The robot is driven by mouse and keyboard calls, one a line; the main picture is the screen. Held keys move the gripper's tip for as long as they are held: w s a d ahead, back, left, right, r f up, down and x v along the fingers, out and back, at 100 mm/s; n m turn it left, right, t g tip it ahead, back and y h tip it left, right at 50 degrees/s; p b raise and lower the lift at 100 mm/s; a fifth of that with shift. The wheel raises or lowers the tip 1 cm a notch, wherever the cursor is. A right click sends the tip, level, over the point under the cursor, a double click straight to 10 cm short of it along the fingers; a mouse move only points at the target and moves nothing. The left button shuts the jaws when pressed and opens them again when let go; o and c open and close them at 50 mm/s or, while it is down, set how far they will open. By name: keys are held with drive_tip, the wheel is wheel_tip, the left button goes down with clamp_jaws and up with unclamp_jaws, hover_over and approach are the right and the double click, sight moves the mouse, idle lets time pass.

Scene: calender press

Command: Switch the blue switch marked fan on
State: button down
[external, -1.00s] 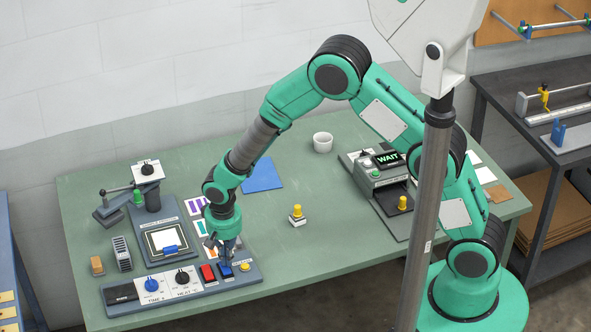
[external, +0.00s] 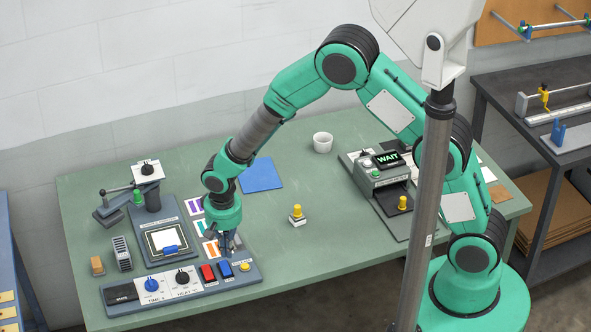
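The blue switch (external: 225,270) sits on the grey control panel (external: 190,298) at the table's front left, just right of a red switch (external: 208,273). Its marking is too small to read, and I cannot tell which way it is tipped. My gripper (external: 228,252) points down at the panel's back edge, just behind the blue switch in the picture. The switch's top shows clear of the fingers. The fingers are small and dark, so I cannot tell whether they are open or shut. I see nothing held in them.
The panel also has a blue knob (external: 151,284), a black knob (external: 182,276) and a yellow button (external: 244,267). A small press (external: 150,205) stands behind it. Colour-striped cards (external: 196,205) lie near my gripper. A yellow-knobbed block (external: 297,215) stands to the right. The table's middle is mostly clear.

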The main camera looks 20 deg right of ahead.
sight(226, 261)
wheel_tip(226, 261, up, 10)
drive_tip(key=shift+s, duration=0.2)
idle(0.3)
drive_tip(key=shift+s+t+b, duration=0.2)
drive_tip(key=shift+t+b, duration=0.1)
drive_tip(key=shift+b, duration=0.05)
drive_tip(key=shift+s+r+t+b, duration=0.15)
drive_tip(key=shift+s+t+b, duration=0.4)
drive_tip(key=shift+b, duration=0.35)
drive_tip(key=b+x, duration=0.1)
drive_tip(key=x, duration=1.3)
drive_tip(key=shift+w, duration=0.1)
